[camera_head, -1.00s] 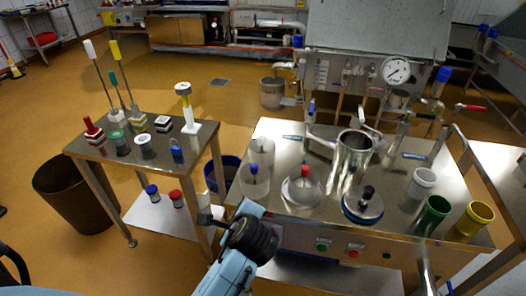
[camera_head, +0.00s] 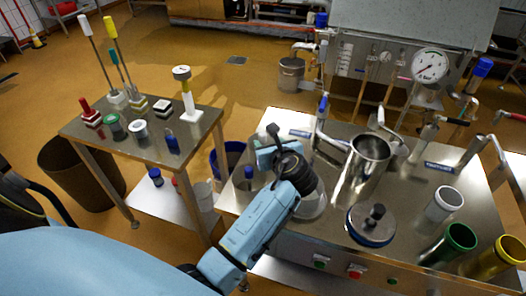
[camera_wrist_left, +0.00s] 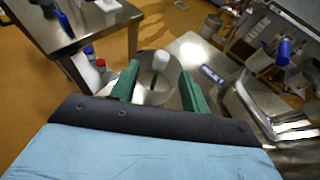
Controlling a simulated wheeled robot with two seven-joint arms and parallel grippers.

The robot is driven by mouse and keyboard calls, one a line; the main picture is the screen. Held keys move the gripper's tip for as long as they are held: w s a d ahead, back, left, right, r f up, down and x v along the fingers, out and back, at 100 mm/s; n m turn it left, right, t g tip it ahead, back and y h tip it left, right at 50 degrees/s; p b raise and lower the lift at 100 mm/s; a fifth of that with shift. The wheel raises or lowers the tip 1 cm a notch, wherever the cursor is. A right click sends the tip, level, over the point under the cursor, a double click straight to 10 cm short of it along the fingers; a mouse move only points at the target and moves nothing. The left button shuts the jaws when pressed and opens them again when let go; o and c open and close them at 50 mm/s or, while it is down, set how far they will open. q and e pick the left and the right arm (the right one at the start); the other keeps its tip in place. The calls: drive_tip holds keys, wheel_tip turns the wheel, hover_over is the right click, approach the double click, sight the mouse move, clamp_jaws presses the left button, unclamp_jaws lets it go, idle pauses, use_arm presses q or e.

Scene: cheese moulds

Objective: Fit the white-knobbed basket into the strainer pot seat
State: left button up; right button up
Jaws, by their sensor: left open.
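The white-knobbed basket (camera_wrist_left: 146,76) is a clear round cup. Its white knob (camera_wrist_left: 159,92) shows between the fingers of my left gripper (camera_wrist_left: 160,78) in the left wrist view. The green fingers are spread and empty, and I cannot tell how far below them the basket is. In the head view my left gripper (camera_head: 268,156) is over the left part of the steel bench and hides this basket. The steel pot (camera_head: 366,165), seemingly the strainer pot, stands to the right of the gripper; its inside is not clear. My right gripper is out of view.
A blue-knobbed basket (camera_head: 248,173) stands left of my gripper. Another clear piece (camera_head: 314,206) is partly behind my wrist. A black-knobbed lid (camera_head: 371,226) and white, green (camera_head: 447,244) and yellow cups stand to the right. A side table (camera_head: 150,148) is on the left.

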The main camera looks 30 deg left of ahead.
sight(264, 137)
use_arm(q)
drive_tip(key=shift+w+a+f, duration=0.15)
drive_tip(key=shift+w+a, duration=0.1)
drive_tip(key=shift+x, duration=0.75)
drive_tip(key=b+x, duration=0.1)
drive_tip(key=x, duration=0.2)
drive_tip(key=shift+w+f, duration=0.2)
drive_tip(key=shift+f, duration=0.05)
drive_tip(key=shift+w+a, duration=0.1)
drive_tip(key=shift+a, duration=0.1)
drive_tip(key=shift+c, duration=0.6)
clamp_jaws()
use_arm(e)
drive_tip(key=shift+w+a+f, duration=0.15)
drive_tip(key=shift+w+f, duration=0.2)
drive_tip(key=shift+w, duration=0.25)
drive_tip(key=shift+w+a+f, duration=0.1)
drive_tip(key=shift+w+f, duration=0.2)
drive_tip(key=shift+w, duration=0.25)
